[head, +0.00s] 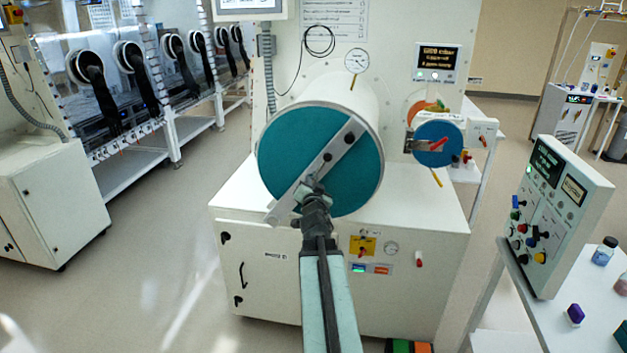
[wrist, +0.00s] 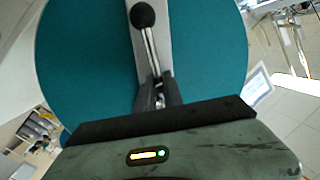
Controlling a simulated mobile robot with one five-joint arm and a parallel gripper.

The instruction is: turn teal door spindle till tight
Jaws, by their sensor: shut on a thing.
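The round teal door (head: 290,142) closes the front of a white cylindrical chamber, and it fills much of the wrist view (wrist: 80,55). A grey clamp bar (head: 336,149) lies diagonally across it, from lower left to upper right. The spindle handle, a metal rod (wrist: 150,48) with a black ball knob (wrist: 143,15), stands in front of the bar in the wrist view. My gripper (head: 312,194) is at the lower part of the bar in the head view, shut on the spindle handle. Its fingers partly hide the handle and the spindle's hub.
A smaller blue door (head: 437,145) with a red handle sits to the right. A pressure gauge (head: 357,60) is above the chamber. A control panel (head: 553,215) stands at the right on a white table. Open floor lies at the left, before a row of gloveboxes (head: 110,75).

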